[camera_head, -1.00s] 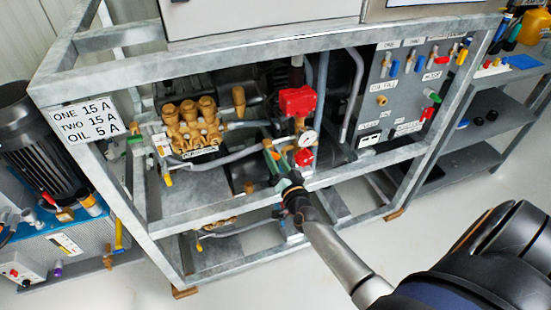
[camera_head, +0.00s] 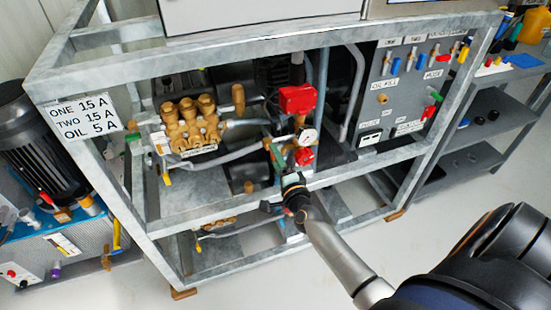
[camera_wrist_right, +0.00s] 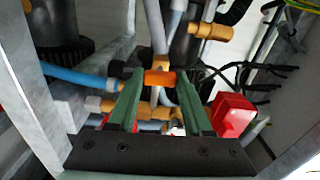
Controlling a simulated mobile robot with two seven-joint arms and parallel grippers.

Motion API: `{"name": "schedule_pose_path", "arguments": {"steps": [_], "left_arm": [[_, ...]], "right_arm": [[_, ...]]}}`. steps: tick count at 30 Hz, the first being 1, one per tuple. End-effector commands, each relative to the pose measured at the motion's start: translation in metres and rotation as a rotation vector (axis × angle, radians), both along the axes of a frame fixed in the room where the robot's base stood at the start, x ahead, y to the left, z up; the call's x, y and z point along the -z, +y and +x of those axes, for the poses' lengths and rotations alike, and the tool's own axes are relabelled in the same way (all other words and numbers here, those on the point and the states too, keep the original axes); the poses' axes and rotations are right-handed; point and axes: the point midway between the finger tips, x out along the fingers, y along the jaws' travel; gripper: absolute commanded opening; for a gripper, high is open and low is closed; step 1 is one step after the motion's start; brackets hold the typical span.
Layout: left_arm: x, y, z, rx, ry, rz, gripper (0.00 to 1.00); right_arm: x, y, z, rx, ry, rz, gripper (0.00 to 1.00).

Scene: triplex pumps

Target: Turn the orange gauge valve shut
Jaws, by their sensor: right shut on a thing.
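The orange gauge valve handle (camera_wrist_right: 160,78) shows in the right wrist view, between the tips of the two green fingers. My right gripper (camera_wrist_right: 159,90) is shut on this handle. In the head view my right gripper (camera_head: 272,157) reaches into the pump frame from the front, just left of the round white pressure gauge (camera_head: 309,137). Its fingers and wrist hide most of the valve there, so the handle's angle is hard to tell. My left gripper is not in view.
A red block (camera_head: 297,99) sits above the gauge, and a small red part (camera_head: 304,157) is below it. The brass pump (camera_head: 190,125) is to the left. The galvanised frame bar (camera_head: 350,168) runs close to my right wrist. Hoses crowd the space.

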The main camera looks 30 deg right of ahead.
Motion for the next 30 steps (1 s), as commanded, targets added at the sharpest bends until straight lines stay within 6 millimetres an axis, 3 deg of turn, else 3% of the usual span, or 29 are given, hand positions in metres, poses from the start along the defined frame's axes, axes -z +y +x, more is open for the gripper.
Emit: {"name": "schedule_pose_path", "arguments": {"steps": [21, 22, 30], "left_arm": [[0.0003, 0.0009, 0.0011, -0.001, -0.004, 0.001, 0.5], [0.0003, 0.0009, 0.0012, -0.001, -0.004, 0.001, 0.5], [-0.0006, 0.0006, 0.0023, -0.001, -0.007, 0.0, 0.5]], "right_arm": [[0.0017, 0.0011, -0.0004, -0.002, -0.016, 0.083, 0.0], [0.0017, 0.0012, -0.0005, -0.002, -0.016, 0.083, 0.51], [0.0008, 0.0006, -0.0003, -0.001, -0.017, 0.078, 0.8]]}}
